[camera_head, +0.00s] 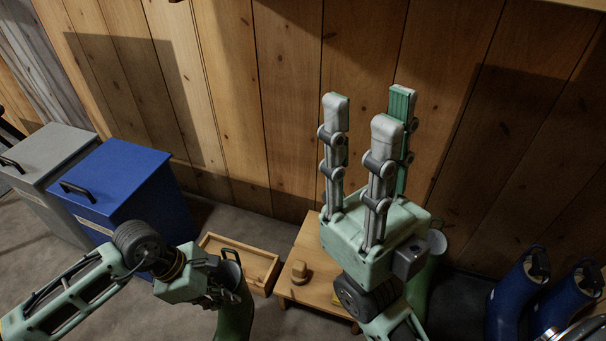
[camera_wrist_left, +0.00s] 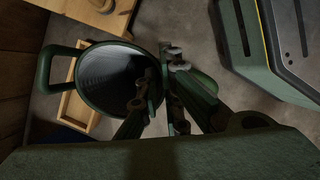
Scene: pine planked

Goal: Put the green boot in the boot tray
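A green boot (camera_head: 236,318) is upright at the bottom centre of the head view, its lower part cut off by the frame. Its round dark opening (camera_wrist_left: 112,78) and pull loop fill the middle left of the left wrist view. My left gripper (camera_head: 226,283) is at the boot's top, its fingers closed about the rim. Whether the boot touches the floor is unclear. My right gripper (camera_head: 372,106) is open and empty, fingers pointing up. A dark, low tray-like surface (camera_head: 458,300) lies at the right, partly hidden. Another green boot (camera_head: 421,285) shows behind my right gripper.
A shallow wooden box (camera_head: 265,262) lies on the floor behind the held boot. A low wooden bench (camera_head: 312,262) with a small wooden object (camera_head: 299,271) stands beside it. Blue boots (camera_head: 517,295) stand at the right. Blue (camera_head: 135,195) and grey (camera_head: 48,155) bins stand left, along the plank wall.

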